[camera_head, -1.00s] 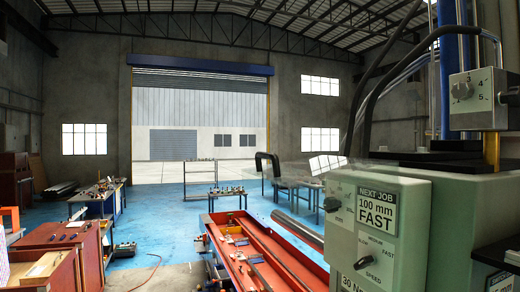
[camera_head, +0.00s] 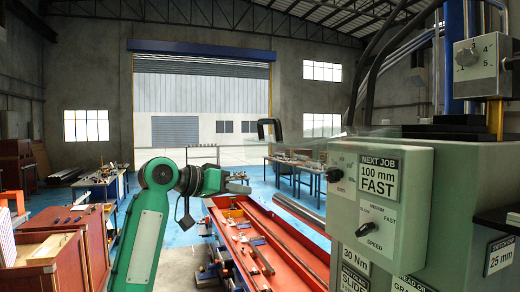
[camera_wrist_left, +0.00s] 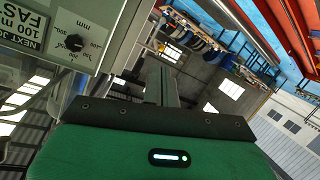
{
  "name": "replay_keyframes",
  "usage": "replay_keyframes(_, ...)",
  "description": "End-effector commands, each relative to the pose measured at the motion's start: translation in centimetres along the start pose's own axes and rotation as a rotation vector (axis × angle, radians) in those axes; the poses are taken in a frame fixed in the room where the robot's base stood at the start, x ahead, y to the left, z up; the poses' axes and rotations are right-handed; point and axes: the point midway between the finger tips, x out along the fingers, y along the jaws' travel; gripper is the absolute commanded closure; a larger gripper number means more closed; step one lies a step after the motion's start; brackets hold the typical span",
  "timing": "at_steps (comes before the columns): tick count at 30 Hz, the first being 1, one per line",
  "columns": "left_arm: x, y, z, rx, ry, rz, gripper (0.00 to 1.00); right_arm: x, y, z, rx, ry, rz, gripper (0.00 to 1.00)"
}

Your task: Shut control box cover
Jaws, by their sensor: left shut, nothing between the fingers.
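The control box (camera_head: 408,215) is a pale green-grey box on the right, with dark knobs and labels reading "100 mm FAST". Its clear cover (camera_head: 308,142) stands out roughly level to the left from the box's top edge, so the box front is uncovered. A black handle (camera_head: 269,129) is at the cover's far end. My left gripper (camera_head: 246,186) is shut and empty, below and left of the handle, apart from it. I cannot make out the clear cover there. My right gripper is out of view.
A red tray-like bed (camera_head: 285,245) with loose tools lies below, left of the box. Brown cabinets (camera_head: 50,255) stand at lower left. The air between my left gripper and the box front looks clear.

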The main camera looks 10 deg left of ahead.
Motion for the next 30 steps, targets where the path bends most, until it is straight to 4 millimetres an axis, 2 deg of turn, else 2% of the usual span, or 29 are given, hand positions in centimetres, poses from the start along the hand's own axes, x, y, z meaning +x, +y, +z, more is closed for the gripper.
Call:
replay_keyframes(1, -2.5, 3.1, -2.1, 0.066, 0.017, 0.027, 1.0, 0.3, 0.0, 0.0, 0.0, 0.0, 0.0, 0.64)
replay_keyframes(3, -5.9, 7.2, -4.1, 0.151, 0.023, 0.061, 1.0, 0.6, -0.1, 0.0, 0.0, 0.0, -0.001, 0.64)
replay_keyframes(6, -10.6, 12.7, -5.8, 0.279, 0.028, 0.098, 1.0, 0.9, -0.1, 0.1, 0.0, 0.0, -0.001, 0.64)
replay_keyframes(9, -13.0, 15.2, -9.0, 0.302, 0.052, 0.14, 1.0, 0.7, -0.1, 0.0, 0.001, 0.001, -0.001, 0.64)
replay_keyframes(12, -15.3, 17.7, -11.0, 0.336, 0.07, 0.176, 1.0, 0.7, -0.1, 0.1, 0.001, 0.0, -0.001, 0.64)
replay_keyframes(15, -16.9, 19.3, -12.2, 0.359, 0.082, 0.199, 1.0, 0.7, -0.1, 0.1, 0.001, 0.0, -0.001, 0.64)
replay_keyframes(19, -17.7, 20.3, -12.8, 0.372, 0.087, 0.212, 1.0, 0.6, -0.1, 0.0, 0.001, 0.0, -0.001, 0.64)
replay_keyframes(22, -17.2, 20.6, -13.1, 0.372, 0.087, 0.214, 1.0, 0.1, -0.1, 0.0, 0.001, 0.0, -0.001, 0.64)
replay_keyframes(26, -15.4, 21.1, -13.3, 0.37, 0.085, 0.216, 1.0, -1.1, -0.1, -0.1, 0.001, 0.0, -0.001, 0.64)
replay_keyframes(30, -12.6, 21.8, -13.5, 0.371, 0.084, 0.217, 1.0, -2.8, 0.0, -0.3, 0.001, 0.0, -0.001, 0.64)
